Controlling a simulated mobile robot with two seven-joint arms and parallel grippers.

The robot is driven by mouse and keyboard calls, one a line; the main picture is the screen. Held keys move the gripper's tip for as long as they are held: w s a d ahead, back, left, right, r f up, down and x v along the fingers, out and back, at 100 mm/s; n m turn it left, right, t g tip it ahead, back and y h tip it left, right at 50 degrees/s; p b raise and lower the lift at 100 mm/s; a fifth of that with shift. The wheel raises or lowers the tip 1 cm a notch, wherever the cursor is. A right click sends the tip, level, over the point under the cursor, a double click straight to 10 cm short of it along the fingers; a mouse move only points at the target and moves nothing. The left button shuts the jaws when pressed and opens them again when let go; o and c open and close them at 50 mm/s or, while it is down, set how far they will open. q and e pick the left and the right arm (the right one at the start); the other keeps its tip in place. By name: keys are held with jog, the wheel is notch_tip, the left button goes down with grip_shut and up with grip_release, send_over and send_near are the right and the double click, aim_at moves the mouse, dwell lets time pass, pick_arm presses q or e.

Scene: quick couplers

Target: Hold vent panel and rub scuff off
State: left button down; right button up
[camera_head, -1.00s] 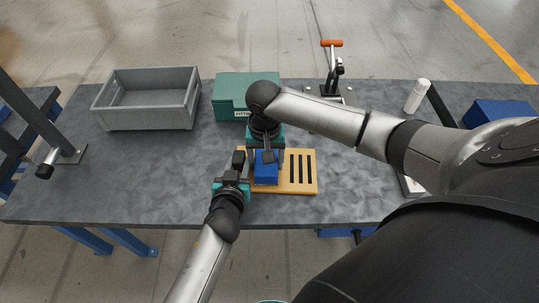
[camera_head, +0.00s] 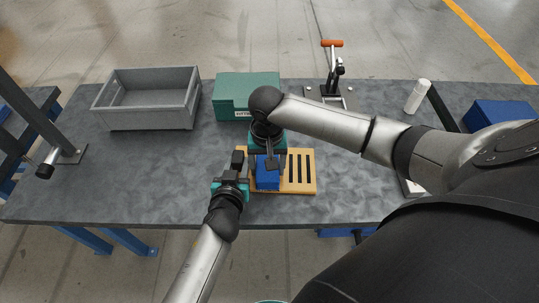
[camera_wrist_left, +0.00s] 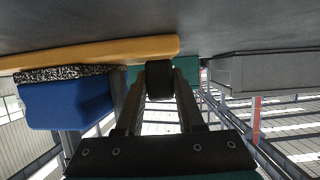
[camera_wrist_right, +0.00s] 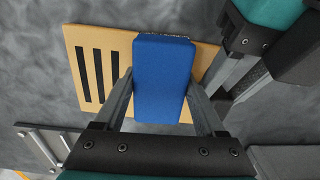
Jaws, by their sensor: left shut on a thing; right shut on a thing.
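The tan vent panel (camera_head: 308,185) with dark slots lies flat on the table and also shows in the right wrist view (camera_wrist_right: 86,45). No scuff is visible; the block and gripper cover the panel left of the slots.
A grey open bin (camera_head: 147,118) stands at the back left. A green box (camera_head: 232,95) is behind the panel. A toggle clamp with an orange handle (camera_head: 332,43) and a white bottle (camera_head: 417,97) stand at the back right. The table's left front (camera_head: 110,185) is clear.

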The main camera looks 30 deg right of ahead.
pick_arm(q)
jog(key=shift+s+a+f, duration=0.1)
jog(key=shift+s+f, duration=0.05)
jog(key=shift+f, duration=0.15)
pick_arm(e)
jog(key=shift+d+r, duration=0.15)
jog(key=shift+d, duration=0.2)
jog(key=shift+w+a, duration=0.4)
jog(key=shift+w, duration=0.3)
jog(key=shift+w+d+r, duration=0.15)
jog(key=shift+w+d, duration=0.05)
jog(key=shift+d, duration=0.7)
jog(key=shift+r, duration=1.55)
